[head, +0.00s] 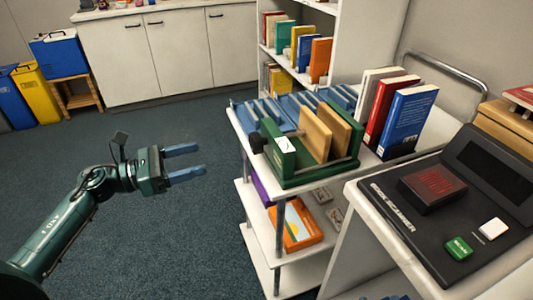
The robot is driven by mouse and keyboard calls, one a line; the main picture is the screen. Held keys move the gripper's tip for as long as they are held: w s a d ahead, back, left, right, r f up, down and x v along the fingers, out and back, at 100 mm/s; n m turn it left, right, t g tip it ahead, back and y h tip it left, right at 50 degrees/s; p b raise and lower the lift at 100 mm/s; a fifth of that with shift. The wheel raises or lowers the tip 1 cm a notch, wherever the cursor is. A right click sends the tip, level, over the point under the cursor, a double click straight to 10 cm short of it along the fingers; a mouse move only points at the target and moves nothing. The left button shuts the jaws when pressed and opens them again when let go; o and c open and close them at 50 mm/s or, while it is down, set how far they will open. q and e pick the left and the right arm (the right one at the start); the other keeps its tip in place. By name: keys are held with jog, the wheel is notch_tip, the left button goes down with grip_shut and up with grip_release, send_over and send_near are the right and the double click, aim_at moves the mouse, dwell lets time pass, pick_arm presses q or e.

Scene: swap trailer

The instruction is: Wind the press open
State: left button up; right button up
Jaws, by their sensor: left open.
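The press (287,166) is a green frame with two upright wooden boards (316,133), standing on the top shelf of a white trolley. A gap shows between the boards, and I see no book between them. A dark round knob (257,142) sticks out of its left end plate. My left gripper (186,162) is left of the press, over the floor and apart from it. Its two blue fingers are spread, with nothing between them, and point right toward the trolley. My right gripper is not in the head view.
Upright books (401,119) and blue trays (294,104) share the trolley top (378,169). A book scanner (447,203) sits on a counter at right. An orange book (297,225) lies on the lower shelf. A bookcase (351,40) stands behind.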

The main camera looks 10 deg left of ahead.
aim_at(252, 145)
pick_arm(q)
jog(key=shift+m, duration=0.4)
jog(key=p+x, duration=0.2)
jog(key=x, duration=0.9)
jog(key=shift+w+d, duration=0.1)
jog(key=shift+d, duration=0.1)
jog(key=shift+x, duration=0.8)
jog(key=shift+f, duration=0.2)
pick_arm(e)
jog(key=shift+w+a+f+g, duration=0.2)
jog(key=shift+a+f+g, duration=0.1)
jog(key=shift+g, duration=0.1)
pick_arm(q)
jog(key=c, duration=1)
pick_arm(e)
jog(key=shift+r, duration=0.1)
